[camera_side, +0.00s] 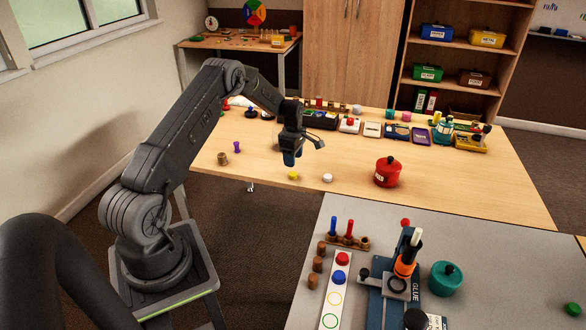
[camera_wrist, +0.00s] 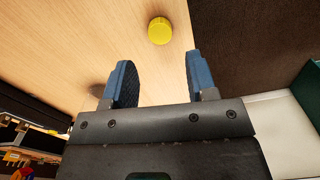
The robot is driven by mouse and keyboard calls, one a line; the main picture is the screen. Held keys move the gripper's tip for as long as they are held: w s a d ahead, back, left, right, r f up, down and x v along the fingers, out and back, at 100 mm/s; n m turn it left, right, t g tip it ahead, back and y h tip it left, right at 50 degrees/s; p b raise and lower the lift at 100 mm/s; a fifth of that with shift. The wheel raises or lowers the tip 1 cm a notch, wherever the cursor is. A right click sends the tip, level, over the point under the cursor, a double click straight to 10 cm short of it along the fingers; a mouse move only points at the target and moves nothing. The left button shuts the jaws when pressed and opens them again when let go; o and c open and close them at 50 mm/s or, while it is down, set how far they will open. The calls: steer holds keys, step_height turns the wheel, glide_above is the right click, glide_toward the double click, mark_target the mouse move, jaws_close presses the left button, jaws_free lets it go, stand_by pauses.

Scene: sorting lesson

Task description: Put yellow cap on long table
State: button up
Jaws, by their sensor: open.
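The yellow cap (camera_side: 293,176) lies on the long wooden table (camera_side: 450,180), close to its front edge. In the wrist view the yellow cap (camera_wrist: 160,31) is round and sits just beyond the gap between my fingertips, near the wood's edge. My gripper (camera_side: 290,160) points down above the table, just over the cap and apart from it. In the wrist view my gripper (camera_wrist: 158,62) has its two blue fingers spread with nothing between them.
A white cap (camera_side: 327,178) lies right of the yellow one, then a red pot (camera_side: 387,172). A purple piece (camera_side: 237,147) and a brown piece (camera_side: 222,158) stand to the left. A grey table (camera_side: 480,235) with a strip of circles (camera_side: 335,295) is in front.

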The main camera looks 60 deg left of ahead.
mark_target(293, 173)
steer(key=d+r+m+t, duration=0.1)
steer(key=d+r+m, duration=0.3)
steer(key=r, duration=0.5)
steer(key=d+r+m, duration=0.2)
steer(key=d+r, duration=0.4)
steer(key=r, duration=0.4)
steer(key=s+d+r+m+t+y, duration=0.1)
steer(key=s+d+r+m, duration=0.2)
steer(key=d+r, duration=0.15)
steer(key=s+d+r+m+t, duration=0.1)
steer(key=s+d+r+m, duration=0.25)
steer(key=d, duration=0.25)
steer(key=s+d+r+m+t, duration=0.1)
steer(key=s+d+m, duration=0.5)
steer(key=s, duration=0.4)
steer(key=s+d+r+m+t+h, duration=0.1)
steer(key=s+d+r+m, duration=0.1)
steer(key=s+d+m, duration=0.4)
steer(key=s+d, duration=0.2)
steer(key=s, duration=0.2)
steer(key=shift+d+m+t, duration=0.25)
steer(key=shift+m+t, duration=0.05)
steer(key=shift+m, duration=0.05)
steer(key=shift+s, duration=0.1)
